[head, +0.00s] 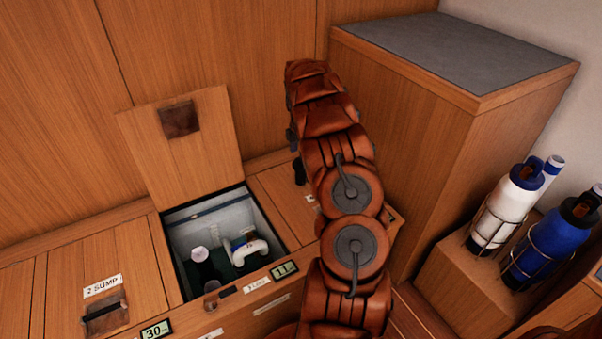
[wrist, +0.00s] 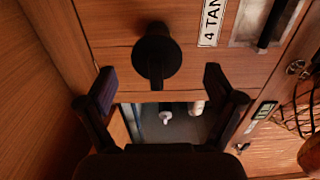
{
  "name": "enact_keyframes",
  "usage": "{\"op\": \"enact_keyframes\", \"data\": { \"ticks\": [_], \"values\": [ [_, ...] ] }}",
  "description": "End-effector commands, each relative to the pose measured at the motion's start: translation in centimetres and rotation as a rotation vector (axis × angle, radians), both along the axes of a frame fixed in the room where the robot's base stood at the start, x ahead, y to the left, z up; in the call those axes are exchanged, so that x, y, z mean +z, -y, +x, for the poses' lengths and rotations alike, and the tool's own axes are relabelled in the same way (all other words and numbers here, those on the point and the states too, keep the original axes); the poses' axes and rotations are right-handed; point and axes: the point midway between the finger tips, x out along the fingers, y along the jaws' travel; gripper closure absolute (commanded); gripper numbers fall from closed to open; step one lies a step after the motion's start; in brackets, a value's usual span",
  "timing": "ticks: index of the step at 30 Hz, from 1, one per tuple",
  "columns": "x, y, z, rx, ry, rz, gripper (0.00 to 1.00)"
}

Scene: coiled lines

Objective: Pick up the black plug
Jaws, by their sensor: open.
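The black plug (wrist: 157,55) is in the wrist view, a dark round knob with a wider end, on the wooden lid beside a "4 TAN..." label. A black piece that looks like the same plug (head: 299,171) shows in the head view on the lid right of the open hatch, partly behind my arm. My gripper (wrist: 159,77) is open and empty, its two dark fingertips apart on either side of the plug's lower end in the picture. I see no contact. In the head view my arm hides most of the gripper.
An open hatch (head: 180,246) left of my arm holds a white pipe fitting (head: 247,249) and a dark item with a pale top (head: 203,263). Its raised lid (head: 190,150) leans back. A tall grey-topped cabinet (head: 425,130) and strapped bottles (head: 508,205) stand at right.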

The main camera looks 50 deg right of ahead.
Motion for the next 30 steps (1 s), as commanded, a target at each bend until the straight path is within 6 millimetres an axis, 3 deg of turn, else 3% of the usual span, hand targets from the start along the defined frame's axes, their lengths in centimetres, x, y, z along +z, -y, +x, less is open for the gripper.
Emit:
{"op": "enact_keyframes", "data": {
  "ticks": [9,18,30],
  "values": [
    [-4.3,0.1,0.3,-0.001,0.0,0.002,0.08],
    [-4.6,0.1,0.3,-0.001,0.002,-0.001,0.09],
    [-4.6,0.1,0.3,-0.001,0.001,0.001,0.51]
  ]
}}
